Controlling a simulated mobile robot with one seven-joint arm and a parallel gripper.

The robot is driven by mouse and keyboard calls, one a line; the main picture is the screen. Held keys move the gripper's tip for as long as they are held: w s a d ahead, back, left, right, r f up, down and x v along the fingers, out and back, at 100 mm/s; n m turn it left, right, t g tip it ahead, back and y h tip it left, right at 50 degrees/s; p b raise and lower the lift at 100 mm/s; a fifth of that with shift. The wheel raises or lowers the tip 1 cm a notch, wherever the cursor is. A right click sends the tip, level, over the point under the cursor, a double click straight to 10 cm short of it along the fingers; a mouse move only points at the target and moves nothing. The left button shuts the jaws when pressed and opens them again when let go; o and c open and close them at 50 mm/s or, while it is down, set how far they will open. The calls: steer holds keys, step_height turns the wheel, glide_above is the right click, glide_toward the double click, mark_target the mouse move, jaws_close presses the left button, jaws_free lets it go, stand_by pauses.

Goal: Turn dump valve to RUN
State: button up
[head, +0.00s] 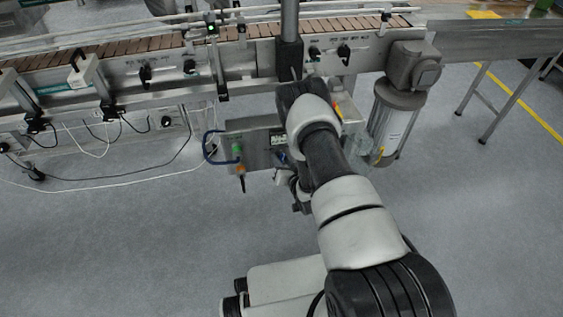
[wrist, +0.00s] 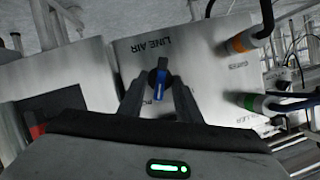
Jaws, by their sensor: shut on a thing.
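The dump valve (wrist: 161,82) is a small knob with a blue handle and a dark top, on a light metal panel (wrist: 215,65) marked "LINE AIR", which appears upside down in the wrist view. My gripper (wrist: 160,92) is shut on the blue handle, one dark finger on each side of it. A small label beside the handle is partly covered by a finger, so I cannot read the valve's position. In the head view the panel (head: 238,150) hangs below the conveyor, and my arm hides much of its right side and the valve.
The conveyor (head: 130,70) runs above, a motor (head: 395,115) stands right. The floor in front is clear.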

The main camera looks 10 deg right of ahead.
steer(key=shift+d+f+m+t+y+b, duration=0.15)
steer(key=shift+m+y+b, duration=0.3)
steer(key=shift+m, duration=0.35)
steer(key=shift+d+m+t+y+b, duration=0.15)
steer(key=shift+m+y+b, duration=0.25)
steer(key=shift+m, duration=0.4)
steer(key=shift+a+y, duration=0.15)
steer(key=shift+y, duration=0.1)
steer(key=o, duration=1)
steer(key=shift+o, duration=0.2)
steer(key=shift+s, duration=0.1)
steer(key=p+v, duration=0.4)
steer(key=v, duration=1.3)
steer(key=shift+s, duration=0.15)
